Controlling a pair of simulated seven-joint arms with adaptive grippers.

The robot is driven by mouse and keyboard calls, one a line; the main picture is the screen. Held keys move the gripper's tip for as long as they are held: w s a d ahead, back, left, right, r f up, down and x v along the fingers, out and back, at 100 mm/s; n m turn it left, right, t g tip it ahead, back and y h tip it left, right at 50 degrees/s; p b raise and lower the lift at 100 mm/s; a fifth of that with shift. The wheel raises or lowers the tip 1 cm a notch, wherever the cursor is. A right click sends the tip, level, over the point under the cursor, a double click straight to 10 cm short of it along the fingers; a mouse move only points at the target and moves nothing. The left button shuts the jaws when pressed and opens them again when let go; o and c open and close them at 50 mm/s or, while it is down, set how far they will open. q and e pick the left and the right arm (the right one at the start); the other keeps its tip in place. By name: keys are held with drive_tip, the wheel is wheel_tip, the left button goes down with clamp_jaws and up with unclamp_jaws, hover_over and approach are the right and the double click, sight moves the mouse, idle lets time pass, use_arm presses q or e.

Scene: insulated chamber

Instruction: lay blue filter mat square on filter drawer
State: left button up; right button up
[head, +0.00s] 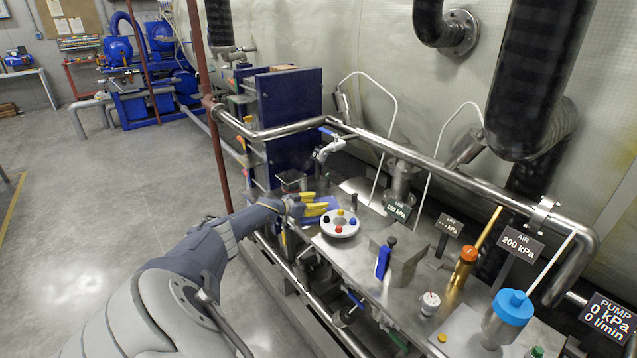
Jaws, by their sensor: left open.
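My left gripper (316,204) reaches in from the left, its yellow fingers open at the left end of the steel bench. A small flat blue patch (332,200), which looks like the blue filter mat, shows at the fingertips. The fingers hide part of it, and I cannot tell whether they touch it or whether it lies square. I cannot clearly make out the filter drawer; the bench area around the gripper is small and partly covered. My right gripper is not in view.
A white round holder with coloured knobs (340,224) stands just right of the gripper. A steel rail (400,150) runs behind. A tall blue panel (290,110) rises beyond. A blue-handled tool (383,262), an orange-capped brass cylinder (463,266) and a blue-lidded vessel (510,314) stand farther right.

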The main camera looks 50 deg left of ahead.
use_arm(q)
drive_tip(key=shift+w+d, duration=0.1)
drive_tip(key=shift+w, duration=0.2)
clamp_jaws()
idle(0.5)
